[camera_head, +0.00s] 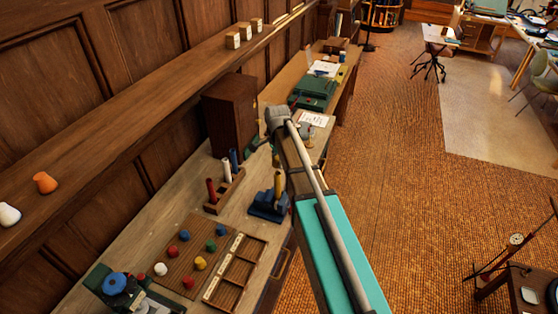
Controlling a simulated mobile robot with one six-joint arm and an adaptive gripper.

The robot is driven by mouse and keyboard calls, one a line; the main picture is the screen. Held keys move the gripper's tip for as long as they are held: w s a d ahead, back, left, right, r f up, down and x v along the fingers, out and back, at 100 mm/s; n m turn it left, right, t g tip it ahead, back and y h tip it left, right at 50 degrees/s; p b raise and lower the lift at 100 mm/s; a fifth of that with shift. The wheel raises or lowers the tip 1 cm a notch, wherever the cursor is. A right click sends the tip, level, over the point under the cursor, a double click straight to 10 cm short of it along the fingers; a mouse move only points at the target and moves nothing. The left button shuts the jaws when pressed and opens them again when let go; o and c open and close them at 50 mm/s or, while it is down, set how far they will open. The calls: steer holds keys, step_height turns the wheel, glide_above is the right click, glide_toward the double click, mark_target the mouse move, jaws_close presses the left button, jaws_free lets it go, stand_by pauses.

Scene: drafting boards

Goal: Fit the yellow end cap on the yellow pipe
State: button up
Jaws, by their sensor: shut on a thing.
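The yellow pipe (278,186) stands upright at a dark blue holder (266,207) on the workbench, close to my arm. My gripper (277,166) is mostly hidden behind my arm. Its dark end shows just above the yellow pipe and appears shut on the pipe's top. Whether the pipe's foot is seated in the holder is hard to tell. The yellow end cap (200,263) sits on a brown board (171,254) at the front left of the bench, apart from my gripper.
Red, blue, green and white caps share the board. A divided wooden tray (236,270) lies right of it. A wooden rack (226,190) holds red, white and blue pipes behind. A blue-topped device (115,284) stands front left; a dark cabinet (229,113) stands at the back.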

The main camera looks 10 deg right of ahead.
mark_target(278, 173)
steer(key=shift+f+b, duration=1.3)
steer(key=shift+f, duration=0.35)
steer(key=shift+w+f+b, duration=0.1)
steer(key=shift+f+b, duration=1.7)
steer(key=shift+b, duration=0.05)
steer(key=o, duration=1.2)
steer(key=shift+r, duration=0.2)
